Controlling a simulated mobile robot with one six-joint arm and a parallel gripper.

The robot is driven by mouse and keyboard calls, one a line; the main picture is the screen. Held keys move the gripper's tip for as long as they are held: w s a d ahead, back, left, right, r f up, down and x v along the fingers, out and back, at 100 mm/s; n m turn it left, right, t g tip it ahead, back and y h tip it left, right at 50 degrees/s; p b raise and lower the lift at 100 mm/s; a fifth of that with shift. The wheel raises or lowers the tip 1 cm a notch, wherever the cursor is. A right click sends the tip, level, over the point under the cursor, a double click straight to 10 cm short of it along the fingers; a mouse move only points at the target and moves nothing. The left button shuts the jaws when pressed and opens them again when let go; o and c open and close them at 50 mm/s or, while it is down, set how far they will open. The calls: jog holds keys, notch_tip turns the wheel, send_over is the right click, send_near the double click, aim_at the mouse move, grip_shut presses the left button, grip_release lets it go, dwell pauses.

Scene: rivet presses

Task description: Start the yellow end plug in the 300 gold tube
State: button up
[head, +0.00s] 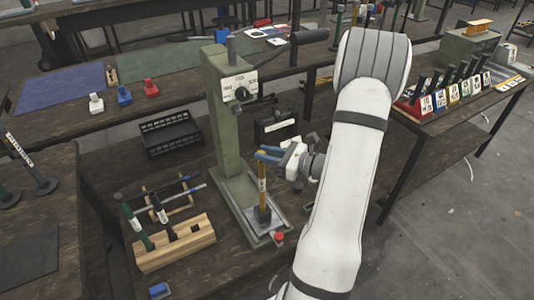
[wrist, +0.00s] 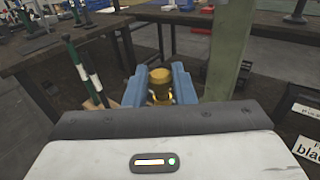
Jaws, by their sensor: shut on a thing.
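The gold tube (head: 262,186) with a white label stands upright in a dark holder on the base of the green press. My gripper (head: 268,154) is at the tube's top, its blue fingers level and reaching in from the right. In the wrist view, the fingers are shut on the yellow end plug (wrist: 160,76), whose round top shows between them. A gold part shows just below the plug. The plug looks in line with the tube, but the fingers hide the joint, so I cannot tell whether it is seated in the mouth.
The green press column (head: 226,125) rises close behind and left of my gripper, with its lever above. A red button (head: 279,237) is on the press base. A dark box (head: 277,127) stands behind.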

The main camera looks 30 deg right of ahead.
jog(key=shift+f, duration=0.3)
jog(key=o, duration=1)
jog(key=shift+o, duration=0.2)
jog(key=v, duration=0.7)
jog(key=shift+s+d, duration=0.25)
jog(key=shift+s, duration=0.1)
jog(key=shift+a+r, duration=0.1)
